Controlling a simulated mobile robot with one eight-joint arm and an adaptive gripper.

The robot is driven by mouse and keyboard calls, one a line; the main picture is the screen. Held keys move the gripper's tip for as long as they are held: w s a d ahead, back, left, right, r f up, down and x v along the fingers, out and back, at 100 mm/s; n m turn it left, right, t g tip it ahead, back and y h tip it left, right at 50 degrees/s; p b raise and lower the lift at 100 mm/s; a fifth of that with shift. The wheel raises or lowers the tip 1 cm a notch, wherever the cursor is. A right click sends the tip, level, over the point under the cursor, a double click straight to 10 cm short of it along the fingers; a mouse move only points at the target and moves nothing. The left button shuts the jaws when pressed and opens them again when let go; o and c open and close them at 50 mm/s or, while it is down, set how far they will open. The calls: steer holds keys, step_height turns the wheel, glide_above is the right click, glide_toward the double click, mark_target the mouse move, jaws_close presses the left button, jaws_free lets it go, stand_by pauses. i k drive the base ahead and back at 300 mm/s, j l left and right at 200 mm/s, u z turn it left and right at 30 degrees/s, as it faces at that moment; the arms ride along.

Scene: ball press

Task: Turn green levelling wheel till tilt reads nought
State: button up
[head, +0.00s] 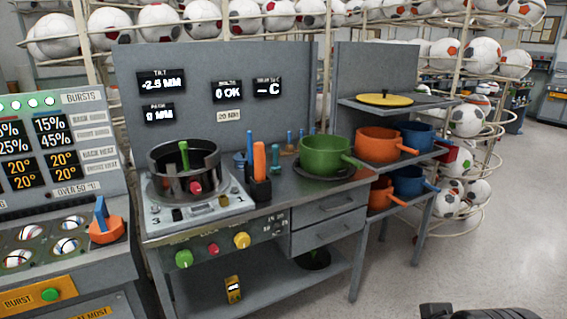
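The bench's tilt display (161,82) reads -2.5 MM on the upright grey panel. A green round knob (184,259), which looks like the green levelling wheel, sits on the bench front at the left end of a row. A red knob (213,249) and a yellow knob (242,240) are to its right. Above them, a dark ring-shaped press pot (160,164) with a green upright handle stands on a silvery base plate (160,219). No gripper fingers show; only a dark part of my own body shows at the bottom right edge, well away from the green wheel.
A green pot (325,153) sits on the bench top, right of an orange-handled tool (259,160). Orange and blue pots fill the shelf (420,158) at right. A burst console (45,130) stands close at left. Floor (395,285) is clear at the front right.

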mark_target(183, 258)
steer(key=u, duration=1.3)
